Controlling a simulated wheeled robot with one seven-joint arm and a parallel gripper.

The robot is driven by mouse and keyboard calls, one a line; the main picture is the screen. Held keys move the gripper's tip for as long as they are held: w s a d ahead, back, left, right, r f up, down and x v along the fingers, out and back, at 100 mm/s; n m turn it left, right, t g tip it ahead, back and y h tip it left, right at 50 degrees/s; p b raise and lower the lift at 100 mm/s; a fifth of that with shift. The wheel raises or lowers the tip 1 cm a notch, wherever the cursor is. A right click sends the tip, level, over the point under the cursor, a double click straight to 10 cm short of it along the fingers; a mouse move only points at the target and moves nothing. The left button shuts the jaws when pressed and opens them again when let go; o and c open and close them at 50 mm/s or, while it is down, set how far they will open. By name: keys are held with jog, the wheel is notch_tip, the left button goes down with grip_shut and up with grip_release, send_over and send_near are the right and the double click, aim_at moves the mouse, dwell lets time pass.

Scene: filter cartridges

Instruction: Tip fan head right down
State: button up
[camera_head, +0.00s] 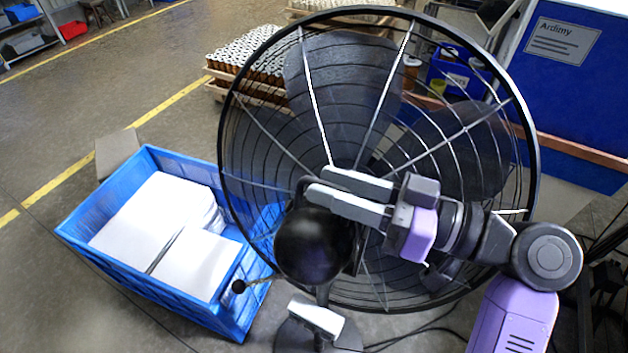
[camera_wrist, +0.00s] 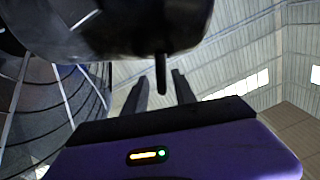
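The large black fan (camera_head: 312,245) stands in front of me, its round wire cage (camera_head: 531,150) upright and its dark motor housing (camera_head: 300,255) towards me. My gripper (camera_head: 317,183) reaches in from the right, its two pale fingers just above the housing, apart from each other. In the wrist view the housing (camera_wrist: 110,30) fills the top, and a short dark peg (camera_wrist: 161,72) hangs down from it. The gripper fingers (camera_wrist: 160,80) stand to either side of the peg with gaps visible. Contact cannot be told. The fingers partly cover the housing's top.
A blue crate (camera_head: 150,290) with white blocks stands at left, close to the cage. A thin rod with a black ball (camera_head: 238,286) sticks out over its edge. Pallets of cartridges (camera_head: 245,60) stand behind. A blue bin (camera_head: 570,90) is at right. A cable lies by the fan base (camera_head: 290,340).

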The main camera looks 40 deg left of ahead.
jog(key=v, duration=0.4)
jog(key=shift+b, duration=0.35)
jog(key=shift+r, duration=0.15)
